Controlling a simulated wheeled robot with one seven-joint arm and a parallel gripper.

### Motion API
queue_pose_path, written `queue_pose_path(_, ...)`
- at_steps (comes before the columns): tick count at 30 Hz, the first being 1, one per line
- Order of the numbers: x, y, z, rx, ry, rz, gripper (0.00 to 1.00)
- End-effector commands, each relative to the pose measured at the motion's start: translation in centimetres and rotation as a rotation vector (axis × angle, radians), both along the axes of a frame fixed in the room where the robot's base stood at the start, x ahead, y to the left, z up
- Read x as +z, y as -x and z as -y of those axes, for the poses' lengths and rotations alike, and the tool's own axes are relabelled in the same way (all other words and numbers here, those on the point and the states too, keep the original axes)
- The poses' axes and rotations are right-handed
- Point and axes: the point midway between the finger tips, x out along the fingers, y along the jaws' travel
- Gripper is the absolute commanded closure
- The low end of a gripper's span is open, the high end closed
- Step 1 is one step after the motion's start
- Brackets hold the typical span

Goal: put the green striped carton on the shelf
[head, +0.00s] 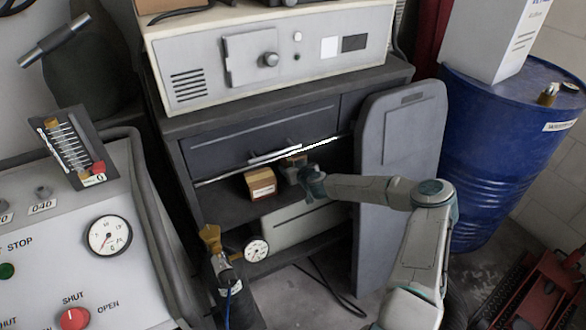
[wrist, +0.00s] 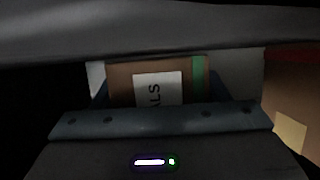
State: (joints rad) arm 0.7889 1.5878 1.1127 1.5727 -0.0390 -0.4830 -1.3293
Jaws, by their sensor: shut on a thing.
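The green striped carton (wrist: 122,82) is brown with a green band and a white label, seen in the wrist view. My gripper (wrist: 160,112) is shut on it, and the fingers hide its lower part. In the head view my gripper (head: 298,170) reaches into the open compartment of the dark cabinet, over the shelf (head: 228,211). The carton is mostly hidden there behind my gripper. I cannot tell whether it touches the shelf.
Another brown carton (head: 260,183) stands on the shelf just left of my gripper. A drawer (head: 260,135) hangs close above the opening. An open grey door (head: 400,150) is at the right, beside a blue drum (head: 490,150). A gas bottle with a gauge (head: 256,249) stands in front.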

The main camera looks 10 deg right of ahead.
Motion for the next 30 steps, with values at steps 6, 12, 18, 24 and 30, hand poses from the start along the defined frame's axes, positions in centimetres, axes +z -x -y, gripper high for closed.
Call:
queue_pose_path(6,-0.26,-0.01,-0.07,0.001,0.0,0.001,0.63)
queue_pose_path(12,-0.27,-0.01,-0.08,0.001,0.0,0.001,0.63)
queue_pose_path(18,-0.6,0.02,-0.11,0.002,0.001,0.001,0.18)
queue_pose_path(24,-0.59,0.02,-0.1,0.001,0.0,0.001,0.1)
queue_pose_path(30,-0.57,0.03,-0.08,0.001,-0.001,0.0,0.1)
